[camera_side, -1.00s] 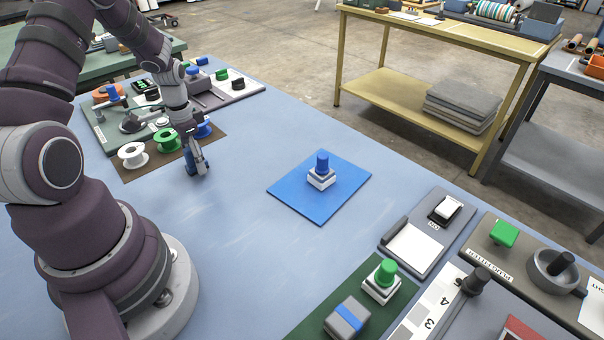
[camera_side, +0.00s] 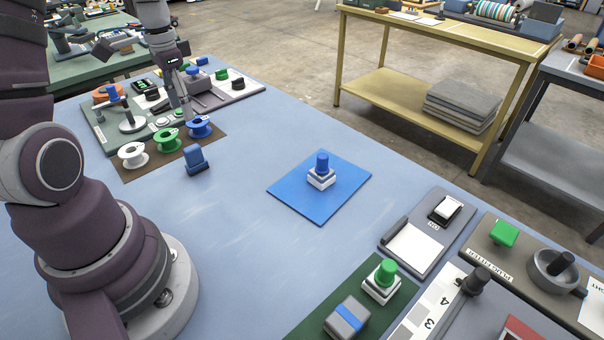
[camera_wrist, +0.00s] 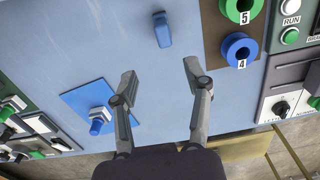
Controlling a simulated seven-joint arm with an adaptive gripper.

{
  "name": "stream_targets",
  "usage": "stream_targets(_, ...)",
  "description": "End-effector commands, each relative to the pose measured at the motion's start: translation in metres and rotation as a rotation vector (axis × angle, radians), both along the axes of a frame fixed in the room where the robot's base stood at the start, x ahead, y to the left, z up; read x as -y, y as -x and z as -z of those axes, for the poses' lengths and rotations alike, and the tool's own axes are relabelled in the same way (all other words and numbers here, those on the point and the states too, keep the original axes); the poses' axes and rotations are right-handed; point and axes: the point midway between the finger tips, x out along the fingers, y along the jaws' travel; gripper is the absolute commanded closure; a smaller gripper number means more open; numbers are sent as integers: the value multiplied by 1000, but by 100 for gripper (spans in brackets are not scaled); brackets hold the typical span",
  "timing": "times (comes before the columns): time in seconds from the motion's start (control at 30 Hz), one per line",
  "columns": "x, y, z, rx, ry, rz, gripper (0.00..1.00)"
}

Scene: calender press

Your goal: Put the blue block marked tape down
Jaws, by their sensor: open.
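The blue block (camera_side: 195,160) stands on the bare blue-grey table, just in front of the brown mat with spools. It also shows in the wrist view (camera_wrist: 162,30), beyond my fingertips and clear of them. The tape marking cannot be read. My gripper (camera_side: 185,116) is above and behind the block in the side view, near the spools. In the wrist view my gripper (camera_wrist: 158,76) has its two fingers spread wide with nothing between them.
White (camera_side: 133,155), green (camera_side: 167,140) and blue (camera_side: 200,127) spools sit on the brown mat. A blue mat (camera_side: 290,195) holds a white block with a blue knob (camera_side: 322,165). Panels line the table's right side. The table between is clear.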

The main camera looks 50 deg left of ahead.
Motion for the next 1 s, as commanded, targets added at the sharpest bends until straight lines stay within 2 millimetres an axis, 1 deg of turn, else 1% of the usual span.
stream_targets(0.07, 21, -8, -18, 42, -30, 12, 51)
stream_targets(0.1, 37, -11, -30, 76, -48, 15, 51)
stream_targets(0.17, 67, -13, -47, 137, -68, 19, 51)
stream_targets(0.2, 87, -11, -56, 184, -77, 20, 51)
stream_targets(0.3, 131, 1, -72, 301, -73, 18, 51)
stream_targets(0.4, 162, 17, -78, 398, -42, 16, 51)
stream_targets(0.5, 178, 28, -78, 456, -9, 10, 51)
stream_targets(0.6, 184, 33, -77, 480, 8, 6, 51)
stream_targets(1.0, 184, 33, -77, 480, 9, 3, 51)
